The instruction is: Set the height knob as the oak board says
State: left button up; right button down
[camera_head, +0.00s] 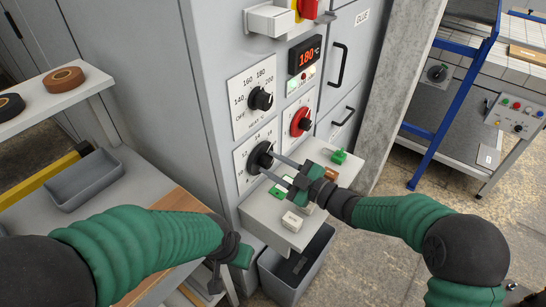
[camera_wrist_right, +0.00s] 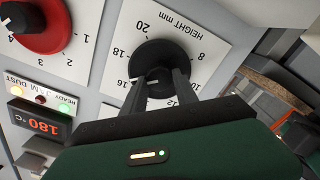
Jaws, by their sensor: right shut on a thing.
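The height knob (camera_head: 261,157) is a round black knob on a white dial on the grey machine's front. In the right wrist view the knob (camera_wrist_right: 158,60) sits on the dial marked HEIGHT mm (camera_wrist_right: 195,38), near a short white mark beside 16. My right gripper (camera_head: 269,163) is shut on this knob, with both fingers against it. My left gripper (camera_head: 232,256) is low at the machine's left front, away from the knob; its fingers are hard to make out. A brown wooden board (camera_head: 182,203) lies partly behind my left arm; no writing on it is readable.
Above are the black heat knob (camera_head: 260,98), a red knob (camera_head: 300,122) and a display (camera_head: 304,55) reading 180 °C. A ledge (camera_head: 280,228) with small green and white pieces juts out below. A grey bin (camera_head: 290,275) stands under it.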

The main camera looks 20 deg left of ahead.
jog(key=m+p, duration=0.1)
jog(key=m, duration=0.1)
jog(key=m+p, duration=0.1)
jog(key=p, duration=0.1)
jog(key=shift+d+f+m, duration=0.15)
jog(key=shift+m, duration=0.25)
jog(key=shift+f+m+p, duration=0.25)
jog(key=shift+m+p, duration=1.15)
jog(key=shift+m, duration=0.4)
jog(key=c, duration=1.3)
grip_release()
jog(key=o, duration=0.4)
jog(key=shift+w, duration=0.15)
jog(key=shift+c, duration=0.2)
jog(key=shift+r, duration=0.15)
jog(key=v, duration=1.6)
jog(key=shift+d, duration=0.4)
